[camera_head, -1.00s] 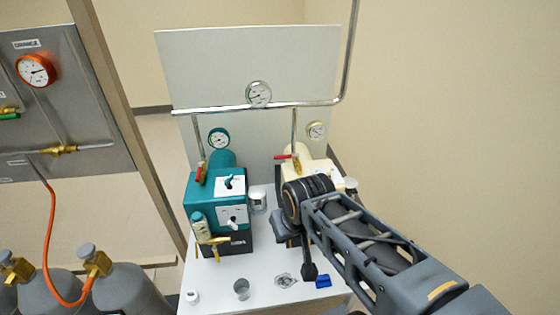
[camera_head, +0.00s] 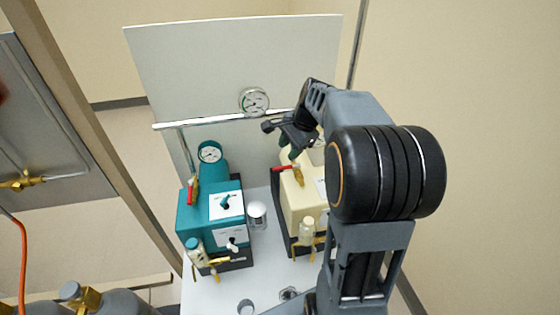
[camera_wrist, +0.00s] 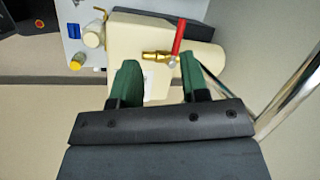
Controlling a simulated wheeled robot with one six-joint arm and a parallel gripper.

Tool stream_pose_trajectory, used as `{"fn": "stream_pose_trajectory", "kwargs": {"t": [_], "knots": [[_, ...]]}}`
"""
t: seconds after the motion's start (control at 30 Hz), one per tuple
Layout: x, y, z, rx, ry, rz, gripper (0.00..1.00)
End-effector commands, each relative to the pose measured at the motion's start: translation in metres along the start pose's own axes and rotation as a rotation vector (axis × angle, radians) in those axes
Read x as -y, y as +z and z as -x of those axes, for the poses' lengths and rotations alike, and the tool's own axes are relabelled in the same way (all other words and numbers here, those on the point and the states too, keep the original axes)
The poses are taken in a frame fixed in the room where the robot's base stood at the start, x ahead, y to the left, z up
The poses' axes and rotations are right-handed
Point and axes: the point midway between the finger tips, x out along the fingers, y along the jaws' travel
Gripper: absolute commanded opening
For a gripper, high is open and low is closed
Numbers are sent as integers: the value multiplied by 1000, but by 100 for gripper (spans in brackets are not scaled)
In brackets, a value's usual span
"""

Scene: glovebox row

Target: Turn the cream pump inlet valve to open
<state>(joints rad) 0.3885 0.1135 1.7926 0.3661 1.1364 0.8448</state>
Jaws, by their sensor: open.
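The cream pump (camera_head: 300,200) stands on the right of the white table, partly hidden by my arm. Its inlet valve (camera_head: 298,174) is a brass body with a red lever (camera_head: 284,170) on top of the pump. In the head view the lever points left, across the pipe line. In the wrist view the cream pump (camera_wrist: 205,55) fills the upper middle, with the brass valve (camera_wrist: 157,56) and red lever (camera_wrist: 179,36) beyond my fingers. My gripper (camera_wrist: 160,75) is open, its two green fingers apart with nothing between them. In the head view my gripper (camera_head: 284,148) is above the valve.
The teal pump (camera_head: 210,208) stands to the left with its own red-handled valve (camera_head: 192,188). A horizontal pipe (camera_head: 215,119) with a gauge (camera_head: 254,101) runs along the back panel (camera_head: 220,60). A small white-lidded jar (camera_head: 257,213) stands between the pumps.

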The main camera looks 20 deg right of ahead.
Motion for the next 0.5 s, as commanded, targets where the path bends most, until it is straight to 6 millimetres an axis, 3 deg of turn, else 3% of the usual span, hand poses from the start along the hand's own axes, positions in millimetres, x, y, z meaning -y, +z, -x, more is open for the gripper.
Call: {"fn": "stream_pose_trajectory", "kwargs": {"t": [0.1,0.2,0.37,0.5], "knots": [[15,-32,0,45,-14,-198,41],[22,-48,-2,71,-21,-301,41],[26,-56,-14,91,-23,-369,41],[27,-53,-38,93,-22,-372,41]]}}
